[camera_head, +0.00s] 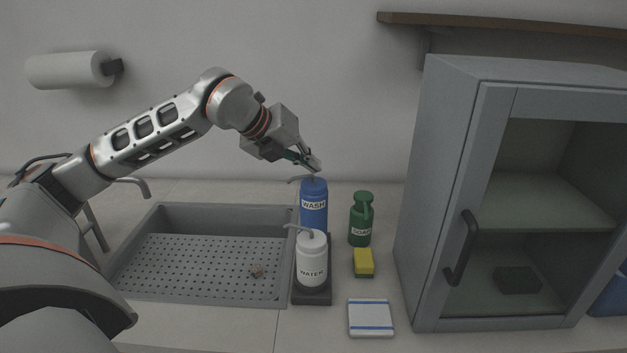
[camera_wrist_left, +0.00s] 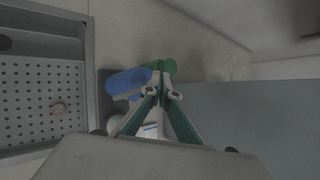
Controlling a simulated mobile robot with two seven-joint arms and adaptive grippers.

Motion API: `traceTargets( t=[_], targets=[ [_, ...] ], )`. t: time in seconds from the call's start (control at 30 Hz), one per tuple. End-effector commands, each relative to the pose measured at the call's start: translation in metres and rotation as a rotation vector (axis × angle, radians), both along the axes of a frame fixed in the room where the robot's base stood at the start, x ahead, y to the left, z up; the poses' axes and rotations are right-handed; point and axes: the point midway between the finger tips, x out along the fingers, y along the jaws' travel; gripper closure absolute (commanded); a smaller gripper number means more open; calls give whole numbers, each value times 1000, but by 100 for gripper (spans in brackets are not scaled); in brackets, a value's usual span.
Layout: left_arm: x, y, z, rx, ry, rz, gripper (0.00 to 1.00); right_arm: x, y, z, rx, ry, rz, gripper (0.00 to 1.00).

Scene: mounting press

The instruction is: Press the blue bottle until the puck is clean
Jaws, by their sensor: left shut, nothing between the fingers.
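The blue bottle (camera_head: 313,205), labelled WASH, stands upright at the back of a dark stand beside the sink. My left gripper (camera_head: 316,165) is shut and empty, with its fingertips at or just above the bottle's top; I cannot tell whether they touch. In the left wrist view the blue bottle (camera_wrist_left: 128,82) lies just left of the shut fingertips (camera_wrist_left: 162,92). The small brownish puck (camera_head: 257,271) sits on the perforated sink floor, and it also shows in the left wrist view (camera_wrist_left: 60,108). My right gripper is in neither view.
A white WATER bottle (camera_head: 311,262) stands in front of the blue one. A green SOAP bottle (camera_head: 361,219), a yellow sponge (camera_head: 364,262) and a white-blue cloth (camera_head: 370,317) lie to the right. A grey glass-door cabinet (camera_head: 436,180) blocks the right side. The sink (camera_head: 215,213) is open.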

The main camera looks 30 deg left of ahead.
Motion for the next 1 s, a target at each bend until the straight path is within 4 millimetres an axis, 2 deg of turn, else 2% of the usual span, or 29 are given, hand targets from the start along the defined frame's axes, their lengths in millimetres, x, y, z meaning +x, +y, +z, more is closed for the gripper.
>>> traceTargets(
  t=[0.03,0.4,1.0],
  targets=[
    [0,0,10,-1,-3,0,100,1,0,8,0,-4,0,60],
    [0,0,40,0,-2,-1,100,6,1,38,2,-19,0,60],
    [0,0,39,0,0,0,100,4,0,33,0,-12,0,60]
  ],
)
